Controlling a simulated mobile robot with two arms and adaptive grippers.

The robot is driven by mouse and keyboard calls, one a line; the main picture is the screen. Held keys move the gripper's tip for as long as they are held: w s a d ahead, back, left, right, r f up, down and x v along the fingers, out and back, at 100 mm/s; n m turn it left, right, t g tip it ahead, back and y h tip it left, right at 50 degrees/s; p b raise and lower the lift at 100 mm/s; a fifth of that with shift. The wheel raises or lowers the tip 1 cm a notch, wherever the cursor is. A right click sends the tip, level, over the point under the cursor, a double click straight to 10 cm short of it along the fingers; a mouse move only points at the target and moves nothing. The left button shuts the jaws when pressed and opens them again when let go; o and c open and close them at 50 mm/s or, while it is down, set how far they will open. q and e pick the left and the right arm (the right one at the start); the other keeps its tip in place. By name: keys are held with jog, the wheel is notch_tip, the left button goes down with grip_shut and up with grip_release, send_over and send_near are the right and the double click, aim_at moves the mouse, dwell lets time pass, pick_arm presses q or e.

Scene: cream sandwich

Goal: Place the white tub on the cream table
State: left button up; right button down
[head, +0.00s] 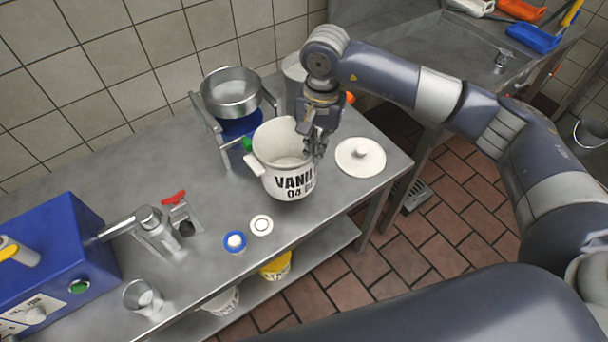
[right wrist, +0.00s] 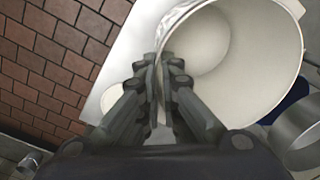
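The white tub (head: 278,180), with black lettering "VANI… 04", is upright and open at the top, over the right part of the steel table (head: 110,190). I cannot tell whether its base touches the table. My right gripper (head: 316,150) is at the tub's right rim. In the right wrist view, its fingers (right wrist: 165,75) are closed on the wall of the tub (right wrist: 245,60), one on each side. The tub's inside looks pale and smooth. I cannot tell which surface is named the cream table. My left gripper is out of view.
A round white lid (head: 360,156) lies right of the tub. Behind it stand a metal pot on a frame (head: 232,95) and another pale container (head: 295,72). A blue machine (head: 60,250), a glass (head: 143,297) and small round items (head: 261,225) are left and in front.

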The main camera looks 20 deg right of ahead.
aim_at(315, 173)
notch_tip(315, 173, down, 4)
jog(key=shift+r+p, duration=0.15)
jog(key=shift+p, duration=0.25)
notch_tip(315, 173, down, 3)
jog(key=shift+p, duration=0.35)
jog(key=c, duration=2.3)
grip_release()
jog(key=o, duration=0.5)
pick_arm(q)
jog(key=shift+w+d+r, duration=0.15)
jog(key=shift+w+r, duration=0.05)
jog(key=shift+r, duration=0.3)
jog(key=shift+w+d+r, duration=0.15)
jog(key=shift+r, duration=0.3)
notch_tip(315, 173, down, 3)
jog(key=b, duration=0.3)
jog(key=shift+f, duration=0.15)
pick_arm(e)
notch_tip(315, 173, up, 12)
jog(key=shift+d, duration=0.15)
jog(key=shift+s, duration=0.15)
